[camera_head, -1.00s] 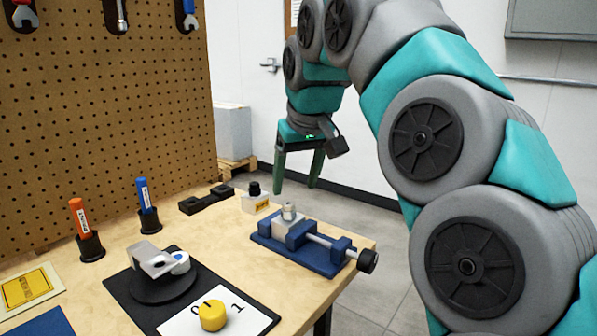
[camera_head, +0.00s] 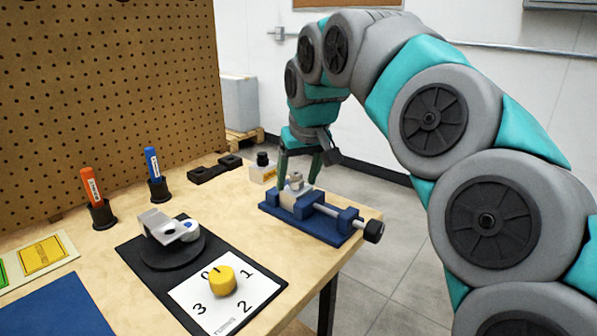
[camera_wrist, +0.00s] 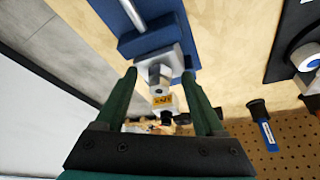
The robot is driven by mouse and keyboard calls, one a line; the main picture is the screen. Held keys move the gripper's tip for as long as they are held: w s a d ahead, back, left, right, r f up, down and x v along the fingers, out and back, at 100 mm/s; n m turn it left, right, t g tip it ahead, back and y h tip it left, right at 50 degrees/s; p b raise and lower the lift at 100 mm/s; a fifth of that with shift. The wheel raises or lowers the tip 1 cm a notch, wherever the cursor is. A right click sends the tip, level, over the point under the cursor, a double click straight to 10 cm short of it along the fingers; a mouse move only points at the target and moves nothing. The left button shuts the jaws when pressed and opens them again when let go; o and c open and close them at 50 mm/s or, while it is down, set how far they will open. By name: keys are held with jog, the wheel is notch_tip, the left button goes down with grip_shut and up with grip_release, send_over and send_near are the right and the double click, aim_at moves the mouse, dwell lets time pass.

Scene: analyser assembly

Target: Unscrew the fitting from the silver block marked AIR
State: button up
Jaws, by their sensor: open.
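A silver block (camera_head: 288,198) is clamped in a blue vise (camera_head: 325,229) near the table's right edge; no AIR marking is readable on it. A small grey metal fitting (camera_head: 296,181) stands on top of the block. In the wrist view the silver block (camera_wrist: 172,62) and the fitting (camera_wrist: 160,82) lie between my fingers. My gripper (camera_head: 299,178) is open and empty, its fingers pointing down close to the fitting. In the wrist view my gripper (camera_wrist: 160,74) has one finger on each side, with gaps to the fitting.
A small white container (camera_head: 262,173) with a black cap and yellow label stands just behind the vise. A dark holder (camera_head: 214,169), two marker pens in stands and a black mat with a yellow knob (camera_head: 222,281) are to the left. The pegboard (camera_head: 110,90) rises behind.

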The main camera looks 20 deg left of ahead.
jog(key=shift+c, duration=0.4)
grip_shut()
jog(key=shift+r+n+p, duration=0.3)
jog(key=shift+n+p, duration=0.2)
jog(key=shift+p, duration=0.2)
jog(key=shift+w+d+f+n+g+y, duration=0.1)
jog(key=shift+f+n+g+y, duration=0.1)
jog(key=shift+n, duration=0.25)
jog(key=shift+w+f+n+g+y, duration=0.1)
jog(key=shift+n+y, duration=0.1)
jog(key=shift+n, duration=0.25)
jog(key=shift+r+n, duration=0.1)
jog(key=shift+n, duration=0.5)
